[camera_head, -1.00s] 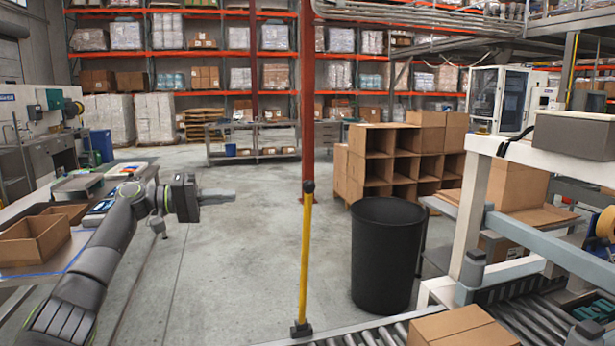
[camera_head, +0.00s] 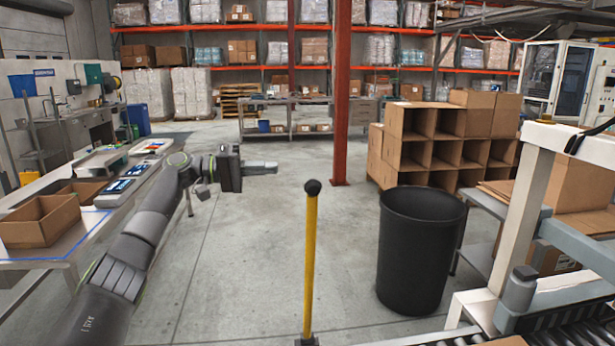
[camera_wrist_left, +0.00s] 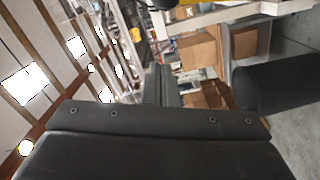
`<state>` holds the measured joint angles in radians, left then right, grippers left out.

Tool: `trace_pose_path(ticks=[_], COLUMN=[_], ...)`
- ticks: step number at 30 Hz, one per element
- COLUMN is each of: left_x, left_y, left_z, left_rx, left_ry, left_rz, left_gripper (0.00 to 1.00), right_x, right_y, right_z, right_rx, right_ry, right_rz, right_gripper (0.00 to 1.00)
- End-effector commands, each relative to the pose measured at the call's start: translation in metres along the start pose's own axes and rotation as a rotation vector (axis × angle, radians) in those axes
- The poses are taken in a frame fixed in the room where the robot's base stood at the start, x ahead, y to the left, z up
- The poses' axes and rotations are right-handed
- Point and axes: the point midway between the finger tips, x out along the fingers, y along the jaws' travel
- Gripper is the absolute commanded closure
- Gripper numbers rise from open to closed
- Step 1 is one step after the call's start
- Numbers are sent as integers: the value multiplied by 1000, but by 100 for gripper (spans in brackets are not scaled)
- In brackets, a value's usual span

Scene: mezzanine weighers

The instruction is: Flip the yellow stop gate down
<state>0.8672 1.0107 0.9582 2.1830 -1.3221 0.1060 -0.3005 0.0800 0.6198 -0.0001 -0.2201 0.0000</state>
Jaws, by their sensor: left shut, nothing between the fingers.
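The yellow stop gate (camera_head: 310,265) stands upright in the lower middle of the head view, a thin yellow post with a black knob on top. Its black base is cut by the bottom edge, at the end of the roller conveyor (camera_head: 430,338). My left gripper (camera_head: 272,167) is shut and empty. It points right, up and to the left of the post's knob in the picture, apart from it. The left wrist view is mostly filled by my dark gripper body (camera_wrist_left: 160,125), and the gate is not visible there. My right gripper is not in view.
A black bin (camera_head: 420,250) stands right of the post, with cardboard boxes (camera_head: 440,140) behind it. A white frame (camera_head: 525,220) rises at the right. A table with an open carton (camera_head: 40,222) is at the left. Open floor lies between the table and post.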

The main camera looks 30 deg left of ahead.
Motion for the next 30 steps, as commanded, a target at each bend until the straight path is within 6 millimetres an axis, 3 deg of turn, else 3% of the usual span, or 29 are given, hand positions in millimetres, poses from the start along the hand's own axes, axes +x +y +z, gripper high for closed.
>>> trace_pose_path(ticks=[8, 21, 30], left_x=[13, 104, 90], left_y=[2, 6, 1], left_z=[0, -1, 26], left_rx=[-1, -3, -1], left_ry=[-2, -3, 0], left_rz=[2, 4, -3], left_gripper=[100, 100, 100], right_x=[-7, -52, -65], right_y=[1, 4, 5], right_z=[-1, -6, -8], right_rx=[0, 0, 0], right_ry=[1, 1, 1], right_rz=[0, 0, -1], right_gripper=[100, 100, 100])
